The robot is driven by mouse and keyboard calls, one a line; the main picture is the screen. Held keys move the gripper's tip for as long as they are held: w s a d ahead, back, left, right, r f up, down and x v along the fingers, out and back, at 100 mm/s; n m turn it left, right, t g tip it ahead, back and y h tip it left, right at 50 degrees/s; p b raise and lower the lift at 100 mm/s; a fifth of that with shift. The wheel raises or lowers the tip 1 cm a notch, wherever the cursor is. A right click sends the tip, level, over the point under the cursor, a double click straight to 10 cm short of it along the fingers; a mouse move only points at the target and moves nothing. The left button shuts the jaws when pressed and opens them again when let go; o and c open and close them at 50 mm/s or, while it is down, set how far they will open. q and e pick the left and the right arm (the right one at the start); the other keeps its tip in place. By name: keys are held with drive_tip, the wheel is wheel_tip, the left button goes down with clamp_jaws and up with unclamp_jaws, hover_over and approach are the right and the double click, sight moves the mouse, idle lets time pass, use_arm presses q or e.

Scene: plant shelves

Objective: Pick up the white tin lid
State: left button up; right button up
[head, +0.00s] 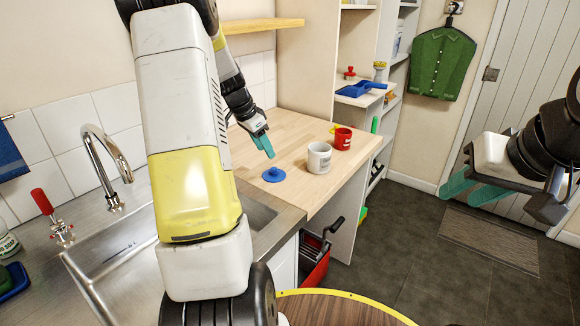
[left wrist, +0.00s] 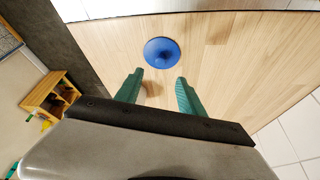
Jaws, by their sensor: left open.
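A round blue lid (head: 273,175) with a knob lies flat on the wooden worktop; it also shows in the left wrist view (left wrist: 162,53). I see no white-coloured lid. A white tin or mug (head: 319,158) with lettering stands to the right of the blue lid. My left gripper (head: 264,146) is open and empty above the worktop near the lid. In the left wrist view, the lid lies just beyond the two spread fingertips (left wrist: 159,76), not between them. My right gripper (head: 458,196) is open and empty, over the floor at the right.
A red mug (head: 342,138) stands behind the white one, with something yellow beside it. A steel sink (head: 115,245) with a tap (head: 108,170) is at the left. Shelves with a blue dustpan (head: 361,91) stand behind. The worktop around the blue lid is clear.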

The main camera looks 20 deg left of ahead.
sight(274, 168)
use_arm(q)
drive_tip(key=x, duration=0.8)
drive_tip(key=shift+s+a+f, duration=0.1)
drive_tip(key=shift+s+f, duration=0.1)
drive_tip(key=shift+f, duration=0.05)
clamp_jaws()
